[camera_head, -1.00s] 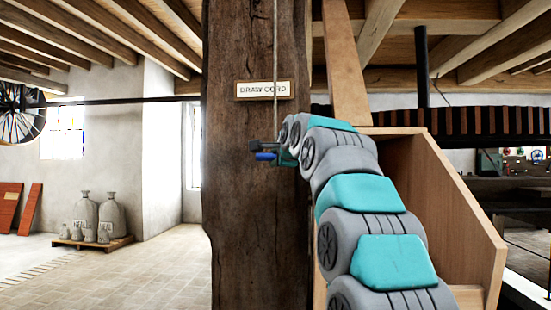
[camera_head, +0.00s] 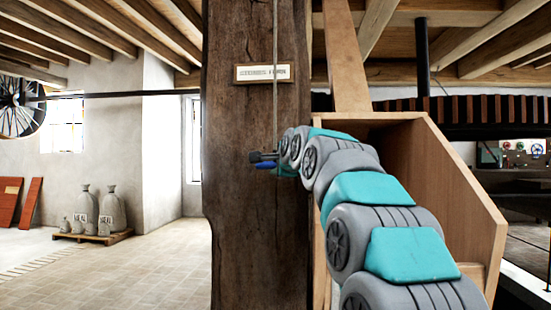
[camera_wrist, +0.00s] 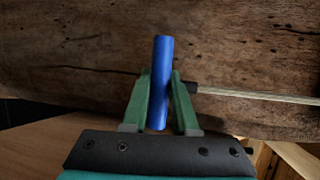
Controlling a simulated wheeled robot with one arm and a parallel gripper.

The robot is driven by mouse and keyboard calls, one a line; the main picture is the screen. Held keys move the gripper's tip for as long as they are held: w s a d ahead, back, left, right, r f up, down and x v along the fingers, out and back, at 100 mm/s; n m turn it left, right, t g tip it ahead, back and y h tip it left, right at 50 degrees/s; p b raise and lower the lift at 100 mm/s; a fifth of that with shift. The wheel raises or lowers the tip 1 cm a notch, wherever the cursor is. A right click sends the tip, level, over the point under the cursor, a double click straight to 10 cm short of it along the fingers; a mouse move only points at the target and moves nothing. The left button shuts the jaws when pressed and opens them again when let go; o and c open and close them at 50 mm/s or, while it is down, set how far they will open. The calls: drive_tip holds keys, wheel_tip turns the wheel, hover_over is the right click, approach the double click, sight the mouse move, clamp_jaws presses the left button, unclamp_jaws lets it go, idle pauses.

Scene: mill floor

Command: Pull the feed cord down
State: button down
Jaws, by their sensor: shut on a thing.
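The pale feed cord (camera_head: 275,62) hangs straight down in front of a thick dark wooden post (camera_head: 231,210). A blue handle (camera_head: 264,166) is at its lower end, with a dark fitting (camera_head: 262,156) just above it. In the wrist view, my gripper (camera_wrist: 160,85) has its two green fingers closed on the blue handle (camera_wrist: 161,58), one on each side. The cord (camera_wrist: 260,95) runs to the right there from the dark fitting. In the head view my wrist hides most of the gripper (camera_head: 283,166).
A sign (camera_head: 263,73) on the post has lettering I cannot read clearly. A wooden bin (camera_head: 455,185) with a chute (camera_head: 347,65) stands close to the right of the post, behind my arm. Sacks (camera_head: 112,208) stand on a pallet at left, where floor is open.

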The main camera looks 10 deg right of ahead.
drive_tip(key=shift+f, duration=0.5)
drive_tip(key=c, duration=0.7)
unclamp_jaws()
drive_tip(key=shift+r, duration=0.1)
drive_tip(key=shift+s, duration=0.1)
drive_tip(key=shift+s+d+r+b, duration=0.1)
drive_tip(key=shift+s+r, duration=0.1)
drive_tip(key=shift+s, duration=1.05)
drive_tip(key=shift+s+d+r+b, duration=0.15)
drive_tip(key=shift+s+r, duration=0.1)
drive_tip(key=shift+s, duration=1)
drive_tip(key=shift+s+d+r+b, duration=0.1)
drive_tip(key=shift+s+r, duration=0.1)
drive_tip(key=shift+s, duration=1.05)
